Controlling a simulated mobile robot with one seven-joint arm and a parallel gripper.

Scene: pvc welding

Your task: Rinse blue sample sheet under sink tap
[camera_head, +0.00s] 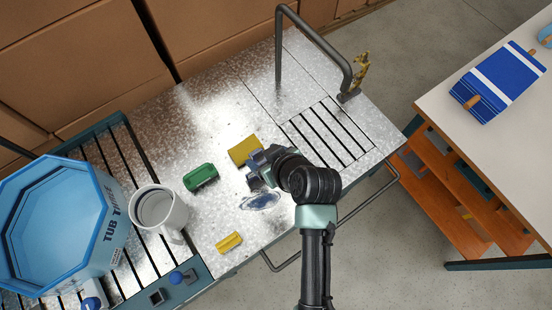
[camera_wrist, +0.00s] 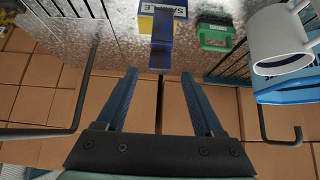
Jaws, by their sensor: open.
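The blue sample sheet (camera_wrist: 162,50) shows in the wrist view as a narrow upright blue strip in front of a yellow holder (camera_wrist: 146,25) marked "SAMPLE". That yellow holder also shows in the head view (camera_head: 242,150). I cannot tell the sheet apart in the head view, where my gripper (camera_head: 256,168) covers that spot. In the wrist view my gripper (camera_wrist: 159,74) is open, its two fingers apart, with the sheet's line between the tips and nothing held. The sink tap (camera_head: 318,42) is a bent grey pipe at the upper right of the bench, beside a slotted drain (camera_head: 330,132).
A green box (camera_head: 200,177), a white mug (camera_head: 158,212) and a blue tub (camera_head: 60,222) stand to the left. A small yellow block (camera_head: 229,242) lies at the front. Cardboard boxes (camera_head: 210,35) line the back. The metal bench is clear between holder and drain.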

